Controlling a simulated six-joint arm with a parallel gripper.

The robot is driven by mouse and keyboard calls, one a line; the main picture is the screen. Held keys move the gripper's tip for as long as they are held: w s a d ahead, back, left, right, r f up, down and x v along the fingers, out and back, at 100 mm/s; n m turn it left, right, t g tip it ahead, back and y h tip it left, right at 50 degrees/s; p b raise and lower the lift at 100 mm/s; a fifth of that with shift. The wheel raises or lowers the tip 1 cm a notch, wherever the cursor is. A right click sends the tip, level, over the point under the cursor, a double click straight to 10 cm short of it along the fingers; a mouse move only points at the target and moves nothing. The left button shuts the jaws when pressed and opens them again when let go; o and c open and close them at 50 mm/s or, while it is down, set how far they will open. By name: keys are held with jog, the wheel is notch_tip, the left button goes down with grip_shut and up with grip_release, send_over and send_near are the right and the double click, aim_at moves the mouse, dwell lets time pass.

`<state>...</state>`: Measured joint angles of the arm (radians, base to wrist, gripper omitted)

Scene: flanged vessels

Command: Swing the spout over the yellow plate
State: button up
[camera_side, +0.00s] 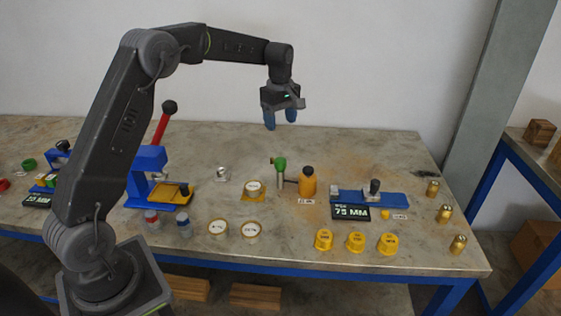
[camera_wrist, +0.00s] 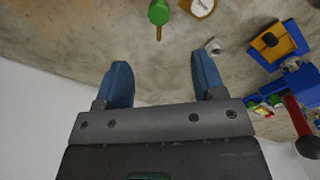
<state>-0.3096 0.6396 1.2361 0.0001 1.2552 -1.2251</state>
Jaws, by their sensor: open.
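The fitting also shows at the top of the wrist view (camera_wrist: 159,12), with a short brown stub pointing down in that picture. My gripper (camera_side: 281,121) is open and empty, above the back of the bench and apart from the fitting.
A blue press (camera_side: 150,160) with a red lever (camera_side: 162,128) stands at the left. A blue fixture (camera_side: 385,197) with a "75 MM" display (camera_side: 351,212) is at the right. Yellow caps (camera_side: 355,242) and white-topped vessels (camera_side: 251,230) line the front.

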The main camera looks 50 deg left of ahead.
aim_at(280, 159)
jog(key=f, duration=1.4)
jog(key=shift+w+a+f, duration=0.2)
jog(key=shift+a+f, duration=0.05)
jog(key=shift+f, duration=0.05)
grip_shut()
